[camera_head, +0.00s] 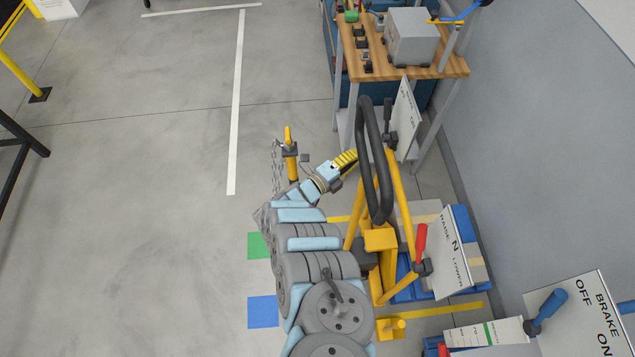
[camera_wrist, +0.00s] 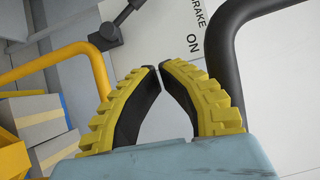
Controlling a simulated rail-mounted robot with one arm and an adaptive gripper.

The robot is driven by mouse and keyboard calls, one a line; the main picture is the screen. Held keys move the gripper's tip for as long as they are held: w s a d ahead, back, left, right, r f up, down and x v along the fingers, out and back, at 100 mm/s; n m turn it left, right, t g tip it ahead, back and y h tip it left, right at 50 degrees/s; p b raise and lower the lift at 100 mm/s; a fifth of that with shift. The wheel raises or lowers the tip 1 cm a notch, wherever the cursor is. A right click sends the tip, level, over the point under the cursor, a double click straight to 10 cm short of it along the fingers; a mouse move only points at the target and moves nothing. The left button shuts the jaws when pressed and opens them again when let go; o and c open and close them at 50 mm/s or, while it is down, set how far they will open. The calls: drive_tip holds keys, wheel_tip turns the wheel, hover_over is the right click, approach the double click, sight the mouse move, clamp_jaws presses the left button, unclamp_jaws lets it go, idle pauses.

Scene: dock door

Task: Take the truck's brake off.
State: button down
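The yellow truck (camera_head: 381,240) has a black loop handle (camera_head: 366,160), which also shows in the wrist view (camera_wrist: 222,60). Beyond the loop is a black lever (camera_head: 387,112) on a grey hub beside a white plate (camera_head: 406,115). In the wrist view this lever (camera_wrist: 126,12) lies at the top, and the plate (camera_wrist: 205,50) reads BRAKE and ON. Which mark it points at is unclear. My gripper (camera_head: 354,156) is left of the loop, short of the lever. Its yellow-and-black fingers (camera_wrist: 155,69) nearly meet at the tips, with nothing visible between them.
A red lever (camera_head: 420,243) stands by a RAISE, N, LOWER plate (camera_head: 453,252). A blue lever (camera_head: 548,308) stands by another BRAKE plate (camera_head: 585,325) at lower right. A wooden-topped bench (camera_head: 390,68) is behind. A yellow post (camera_head: 290,155) stands left of my gripper; open floor lies further left.

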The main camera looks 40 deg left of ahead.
drive_tip(key=s+a+f+n+g+y+p, duration=0.1)
drive_tip(key=s+a+f+n+y, duration=0.2)
drive_tip(key=f, duration=0.4)
drive_tip(key=s+a+f+n+g+y+p, duration=0.1)
drive_tip(key=s+a+f+n+y, duration=0.3)
drive_tip(key=f+n+y, duration=0.3)
drive_tip(key=shift+s+a, duration=0.25)
drive_tip(key=shift+s, duration=0.15)
idle(0.4)
idle(0.5)
